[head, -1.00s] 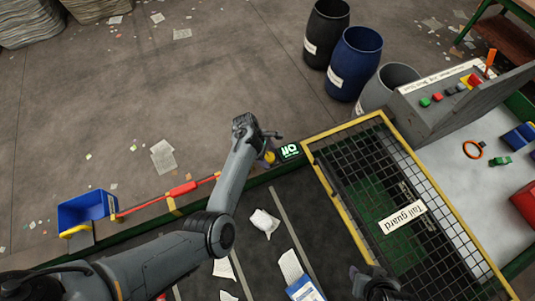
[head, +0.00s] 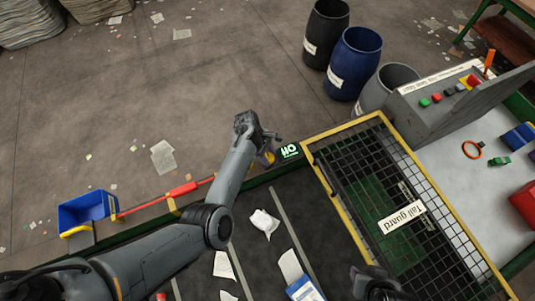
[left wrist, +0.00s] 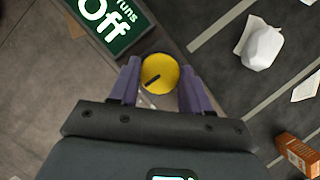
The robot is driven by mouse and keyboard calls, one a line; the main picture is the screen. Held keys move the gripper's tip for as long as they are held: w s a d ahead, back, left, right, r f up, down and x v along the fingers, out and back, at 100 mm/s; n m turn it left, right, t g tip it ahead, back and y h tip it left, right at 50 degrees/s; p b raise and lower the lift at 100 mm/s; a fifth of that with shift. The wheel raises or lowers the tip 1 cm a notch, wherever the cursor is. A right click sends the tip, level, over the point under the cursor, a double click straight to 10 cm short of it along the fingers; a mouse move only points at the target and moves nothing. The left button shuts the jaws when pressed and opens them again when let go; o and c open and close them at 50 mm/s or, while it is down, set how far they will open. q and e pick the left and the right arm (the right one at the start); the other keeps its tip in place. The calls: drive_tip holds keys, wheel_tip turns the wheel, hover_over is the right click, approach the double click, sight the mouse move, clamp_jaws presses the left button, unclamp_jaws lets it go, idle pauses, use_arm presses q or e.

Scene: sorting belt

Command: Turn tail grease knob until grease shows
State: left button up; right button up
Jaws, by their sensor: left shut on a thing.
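The yellow round grease knob (left wrist: 162,68) sits between the two purple fingers of my left gripper (left wrist: 157,84) in the left wrist view. The fingers are shut on it from both sides. A black pointer mark on its face slants toward the lower left. In the head view the knob (head: 268,157) is a small yellow spot at the belt's far edge, partly covered by my left gripper (head: 266,147). My right gripper (head: 372,279) is dark and low in the head view, over the belt side near the guard; its fingers are unclear.
A lit green sign (head: 289,151) reading "Off" in the left wrist view stands beside the knob. The yellow-framed tail guard (head: 342,206) is to the right. Crumpled paper (head: 264,222) lies on the belt (head: 262,268).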

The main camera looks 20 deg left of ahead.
use_arm(q)
drive_tip(key=m+g, duration=0.1)
drive_tip(key=m, duration=0.2)
drive_tip(key=shift+w, duration=0.15)
drive_tip(key=shift+m+g+y+b, duration=0.35)
drive_tip(key=shift+m+g, duration=0.1)
drive_tip(key=shift+m, duration=0.75)
drive_tip(key=shift+m+g+y+b, duration=0.25)
drive_tip(key=shift+m+g+y, duration=0.15)
drive_tip(key=shift+m, duration=0.8)
drive_tip(key=o, duration=1)
drive_tip(key=shift+o, duration=0.2)
drive_tip(key=shift+w, duration=0.1)
drive_tip(key=v, duration=1)
drive_tip(key=shift+w+r, duration=0.15)
drive_tip(key=shift+r, duration=0.2)
drive_tip(key=shift+a, duration=0.15)
